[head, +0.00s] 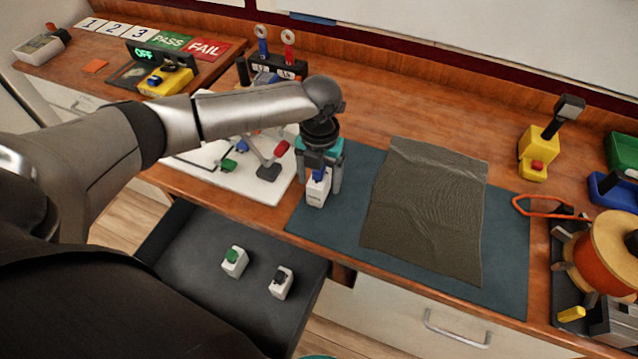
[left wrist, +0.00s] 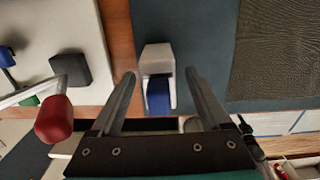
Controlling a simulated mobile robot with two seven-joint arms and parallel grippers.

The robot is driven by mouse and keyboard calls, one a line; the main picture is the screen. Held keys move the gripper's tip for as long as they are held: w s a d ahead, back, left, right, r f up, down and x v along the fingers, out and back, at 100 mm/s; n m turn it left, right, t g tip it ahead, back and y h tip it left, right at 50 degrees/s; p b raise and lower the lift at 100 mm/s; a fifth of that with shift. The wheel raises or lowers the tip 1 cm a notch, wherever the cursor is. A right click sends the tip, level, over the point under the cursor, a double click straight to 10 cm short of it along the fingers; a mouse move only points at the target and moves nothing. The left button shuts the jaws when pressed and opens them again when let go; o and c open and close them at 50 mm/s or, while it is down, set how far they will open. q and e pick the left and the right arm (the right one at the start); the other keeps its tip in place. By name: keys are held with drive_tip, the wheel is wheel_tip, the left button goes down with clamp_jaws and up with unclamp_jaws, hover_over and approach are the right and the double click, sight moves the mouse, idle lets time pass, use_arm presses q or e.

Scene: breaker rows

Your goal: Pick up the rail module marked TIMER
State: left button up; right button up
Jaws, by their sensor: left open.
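A white rail module (head: 316,195) with a blue part on top stands on the blue-grey mat (head: 300,218) near its left front corner. Small dark lettering shows on its front, too small to read. My left gripper (head: 320,182) is open and points down over this module, with a finger on each side. In the left wrist view the module (left wrist: 157,62) sits between the two open fingers (left wrist: 160,76), apart from both. Two more white modules lie in the open drawer: one with a green button (head: 235,262), one with a black top (head: 281,283); their markings are not readable.
A dark cloth (head: 425,210) covers much of the mat. A white board with coloured levers (head: 265,187) is left of the mat. The open drawer (head: 190,245) juts out in front. A yellow device (head: 535,150) and a wire spool (head: 605,250) stand at right.

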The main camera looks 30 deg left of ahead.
use_arm(q)
wheel_tip(320, 180, down, 2)
clamp_jaws()
idle(0.7)
